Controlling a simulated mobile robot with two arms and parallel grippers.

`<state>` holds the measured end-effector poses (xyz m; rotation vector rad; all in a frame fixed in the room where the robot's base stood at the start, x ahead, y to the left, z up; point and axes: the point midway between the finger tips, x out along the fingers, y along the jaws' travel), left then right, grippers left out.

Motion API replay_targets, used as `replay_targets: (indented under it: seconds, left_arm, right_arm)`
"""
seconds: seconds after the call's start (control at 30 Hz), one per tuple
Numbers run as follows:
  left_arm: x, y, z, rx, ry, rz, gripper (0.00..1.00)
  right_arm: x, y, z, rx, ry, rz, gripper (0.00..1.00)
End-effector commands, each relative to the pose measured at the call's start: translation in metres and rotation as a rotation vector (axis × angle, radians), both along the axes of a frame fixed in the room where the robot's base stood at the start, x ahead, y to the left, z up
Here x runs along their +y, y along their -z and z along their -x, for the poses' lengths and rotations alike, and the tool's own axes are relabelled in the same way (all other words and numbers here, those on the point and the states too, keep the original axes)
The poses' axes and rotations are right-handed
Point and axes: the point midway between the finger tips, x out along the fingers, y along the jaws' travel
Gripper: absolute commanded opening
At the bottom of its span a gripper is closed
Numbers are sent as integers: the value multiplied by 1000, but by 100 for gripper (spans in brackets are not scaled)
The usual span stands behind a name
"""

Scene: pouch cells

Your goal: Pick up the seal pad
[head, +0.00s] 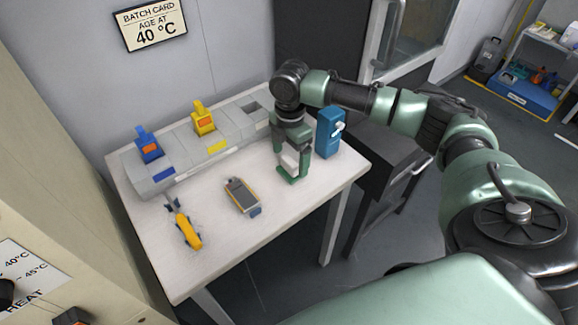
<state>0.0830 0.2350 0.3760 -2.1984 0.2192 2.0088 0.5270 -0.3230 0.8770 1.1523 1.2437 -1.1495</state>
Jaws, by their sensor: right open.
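I cannot tell for sure which thing is the seal pad; no item carries that name. My right gripper (290,172) is open, pointing down over the right part of the white table (225,245), left of a blue box (328,133) with a white piece at its side. The pale patch between its fingers could be the table top or a light item; I cannot tell. A grey handheld device with orange edges (241,194) lies left of the gripper. A yellow tool with dark jaws (187,230) lies further left. My left gripper is not in view.
A grey rack (185,170) along the wall holds a blue item (149,146) and a yellow item (203,118); its right slot (254,108) looks empty. A dark cabinet (385,165) stands right of the table. The table's front is clear.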

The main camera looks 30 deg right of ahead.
Motion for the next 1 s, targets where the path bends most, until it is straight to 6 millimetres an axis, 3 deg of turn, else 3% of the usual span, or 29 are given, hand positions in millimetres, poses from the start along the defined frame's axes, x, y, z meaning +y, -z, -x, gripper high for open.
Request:
replay_targets:
  seconds: [0.23, 0.53, 0.57, 0.77, 0.8, 1.0]
  left_arm:
    - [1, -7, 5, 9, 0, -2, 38]
    - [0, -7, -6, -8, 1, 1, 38]
    - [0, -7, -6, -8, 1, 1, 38]
    - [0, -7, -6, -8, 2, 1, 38]
    - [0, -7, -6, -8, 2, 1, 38]
    - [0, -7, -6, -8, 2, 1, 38]
  right_arm:
    - [-1, 36, 0, 2, 0, 1, 89]
    - [-1, 43, 0, 0, -1, 1, 89]
    - [-1, 43, 0, 0, -1, 1, 84]
    - [-1, 43, 0, 0, 0, 1, 28]
    - [-1, 42, 0, 0, 0, 1, 23]
    - [-1, 42, 0, 0, 0, 1, 23]
